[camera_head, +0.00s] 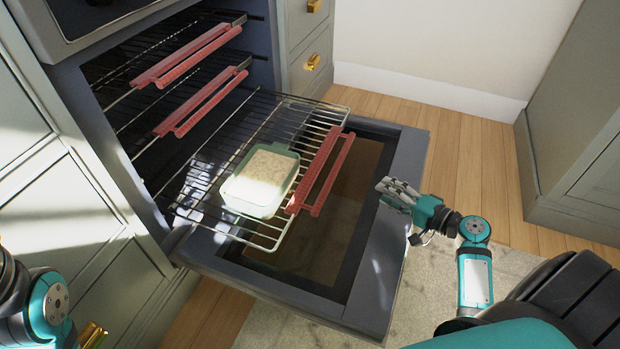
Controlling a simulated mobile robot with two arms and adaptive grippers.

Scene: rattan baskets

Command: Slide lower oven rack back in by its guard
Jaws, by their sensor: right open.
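The lower oven rack (195,190) is pulled out over the open oven door (398,240). A red guard (322,172) sits on its front edge. A green baking dish (262,180) with pale food rests on this rack. My right gripper (384,192) is open and empty, to the right of the guard and apart from it, above the outer edge of the door. My left arm shows at the lower left edge, but its gripper is out of view.
Two upper racks with red guards (187,55) (203,102) sit inside the oven. Grey cabinets flank the oven, with brass knobs (313,62) on the far one. Wooden floor (470,160) and a pale rug (430,290) lie to the right of the door.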

